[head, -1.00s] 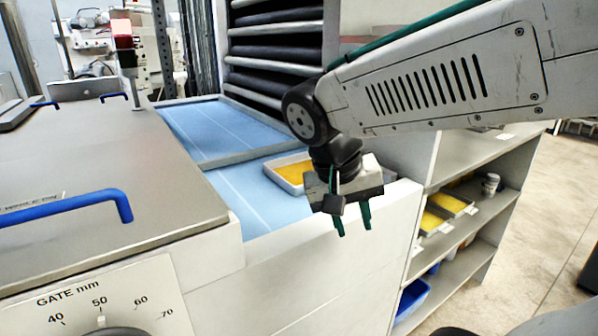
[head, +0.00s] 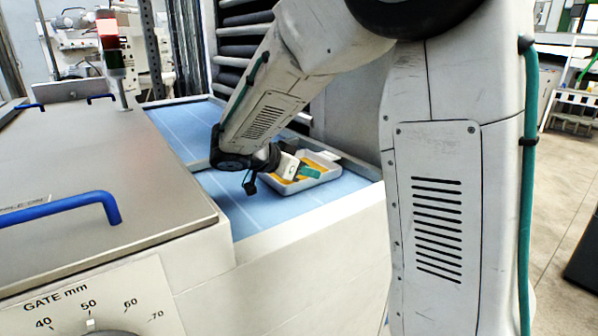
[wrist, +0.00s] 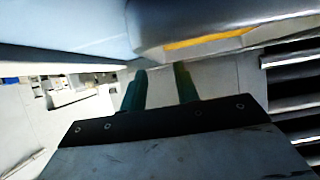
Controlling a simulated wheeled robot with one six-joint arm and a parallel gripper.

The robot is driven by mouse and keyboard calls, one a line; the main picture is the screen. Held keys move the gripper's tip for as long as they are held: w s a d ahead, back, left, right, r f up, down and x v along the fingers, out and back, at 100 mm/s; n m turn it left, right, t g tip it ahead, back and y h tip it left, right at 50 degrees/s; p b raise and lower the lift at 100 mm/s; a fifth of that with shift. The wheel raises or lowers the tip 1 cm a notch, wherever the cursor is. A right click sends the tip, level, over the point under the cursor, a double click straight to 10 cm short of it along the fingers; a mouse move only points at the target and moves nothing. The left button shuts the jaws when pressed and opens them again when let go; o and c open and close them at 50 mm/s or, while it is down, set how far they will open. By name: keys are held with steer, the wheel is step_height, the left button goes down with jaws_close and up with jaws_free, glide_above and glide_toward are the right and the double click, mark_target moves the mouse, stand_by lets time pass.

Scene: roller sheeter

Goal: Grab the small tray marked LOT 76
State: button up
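A small white tray (head: 318,178) with yellow contents lies on the blue bed of the sheeter. No LOT 76 marking is readable on it. My gripper (head: 308,173) is at the tray, with a green finger showing over its yellow inside in the head view. In the wrist view, the two green fingers of my gripper (wrist: 161,76) stand apart with nothing between them. The tray's pale wall and a yellow strip (wrist: 205,40) show just past the fingertips. Whether a finger touches the tray, I cannot tell.
The blue bed (head: 225,200) has a raised pale front edge (head: 310,230). A grey cover with a blue handle (head: 65,209) stands left, above a GATE mm dial (head: 92,325). Dark rollers (head: 243,48) stand behind the bed. Bare bed shows left of the tray.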

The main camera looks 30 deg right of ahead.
steer(key=x, duration=0.4)
steer(key=shift+d+f, duration=0.1)
steer(key=shift+d, duration=0.05)
jaws_close()
